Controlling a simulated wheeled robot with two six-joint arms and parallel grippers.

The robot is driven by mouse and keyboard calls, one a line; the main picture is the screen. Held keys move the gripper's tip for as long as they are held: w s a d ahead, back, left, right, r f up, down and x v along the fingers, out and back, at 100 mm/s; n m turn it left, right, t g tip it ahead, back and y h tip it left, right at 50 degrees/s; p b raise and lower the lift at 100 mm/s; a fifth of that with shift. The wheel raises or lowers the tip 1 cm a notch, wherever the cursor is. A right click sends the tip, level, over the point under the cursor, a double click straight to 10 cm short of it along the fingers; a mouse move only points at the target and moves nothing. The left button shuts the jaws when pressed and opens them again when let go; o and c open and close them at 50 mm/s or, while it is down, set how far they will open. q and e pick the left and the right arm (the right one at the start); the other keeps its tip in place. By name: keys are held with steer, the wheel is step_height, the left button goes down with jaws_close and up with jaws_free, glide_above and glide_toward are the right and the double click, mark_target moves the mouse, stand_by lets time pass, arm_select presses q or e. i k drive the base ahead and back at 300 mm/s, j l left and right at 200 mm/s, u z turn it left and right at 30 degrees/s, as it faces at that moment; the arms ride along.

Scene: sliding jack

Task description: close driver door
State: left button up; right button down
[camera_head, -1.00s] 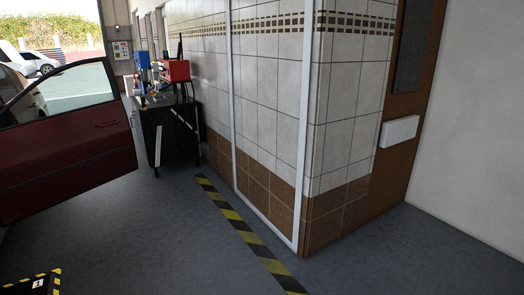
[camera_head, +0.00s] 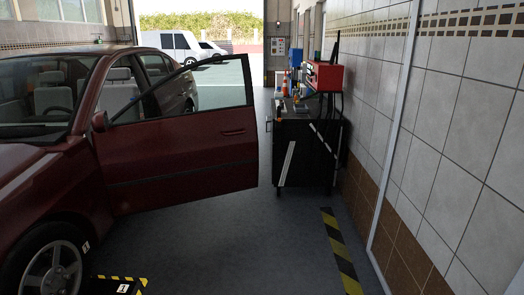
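The driver door (camera_head: 185,155) of the dark red car (camera_head: 45,185) stands wide open. It swings out to the right from the car's side, with its window frame and outer handle (camera_head: 234,132) facing me. The car stands at the left, and its front wheel (camera_head: 50,265) shows at the bottom left. Neither of my grippers is in view.
A black tool cart (camera_head: 305,145) with a red box (camera_head: 325,75) on top stands beyond the door's free edge, by the tiled wall (camera_head: 450,120). A yellow-black floor stripe (camera_head: 340,250) runs along the wall. The grey floor (camera_head: 230,245) before the door is clear.

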mark_target(156, 163)
steer(key=i+u, duration=0.15)
steer(key=i, duration=1.85)
steer(key=i+u, duration=0.25)
steer(key=i, duration=0.85)
steer(key=i+l+u, duration=0.1)
steer(key=i+u, duration=0.15)
steer(key=i, duration=0.85)
